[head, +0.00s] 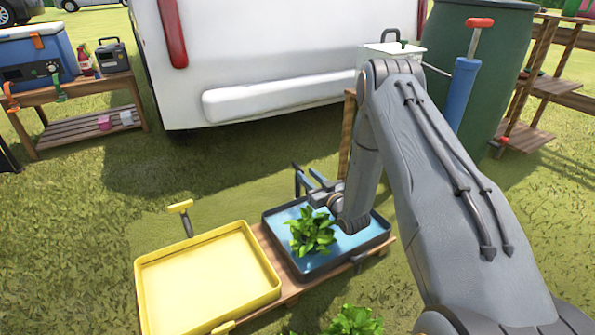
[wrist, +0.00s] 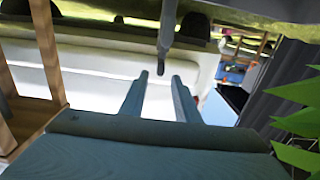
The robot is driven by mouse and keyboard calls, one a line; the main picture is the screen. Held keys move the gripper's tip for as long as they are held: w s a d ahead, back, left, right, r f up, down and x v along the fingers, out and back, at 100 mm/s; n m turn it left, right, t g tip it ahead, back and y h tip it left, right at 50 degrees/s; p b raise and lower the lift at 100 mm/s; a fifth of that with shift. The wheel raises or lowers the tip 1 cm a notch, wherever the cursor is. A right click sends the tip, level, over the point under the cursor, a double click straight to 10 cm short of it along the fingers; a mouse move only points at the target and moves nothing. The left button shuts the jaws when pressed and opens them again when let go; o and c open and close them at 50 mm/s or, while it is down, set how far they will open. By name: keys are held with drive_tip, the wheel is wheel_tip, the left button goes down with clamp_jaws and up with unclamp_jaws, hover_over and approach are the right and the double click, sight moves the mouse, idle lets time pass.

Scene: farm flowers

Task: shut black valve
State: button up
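A dark tray (head: 384,243) with blue water stands on a low wooden stand, with a green plant (head: 312,232) in it. A thin black handle (head: 297,180), which looks like the black valve, stands at the tray's far left edge. My gripper (head: 306,172) is close beside it, above the far side of the tray. In the wrist view my two blue-grey fingers (wrist: 159,76) are apart, and the end of a dark rod (wrist: 165,68) appears between their tips. I cannot tell whether they touch it. Nothing is held.
A yellow tray (head: 205,280) with a yellow handle (head: 180,207) sits to the left. A white vehicle (head: 260,60) is behind, and a green barrel (head: 505,60) stands at right. A wooden table (head: 105,88) bears a blue cooler (head: 38,55). Open grass lies left.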

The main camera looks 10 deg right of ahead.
sight(298, 165)
drive_tip(key=shift+b+x, duration=2.05)
drive_tip(key=shift+x, duration=1.85)
drive_tip(key=shift+c, duration=0.2)
drive_tip(key=shift+f, duration=0.1)
clamp_jaws()
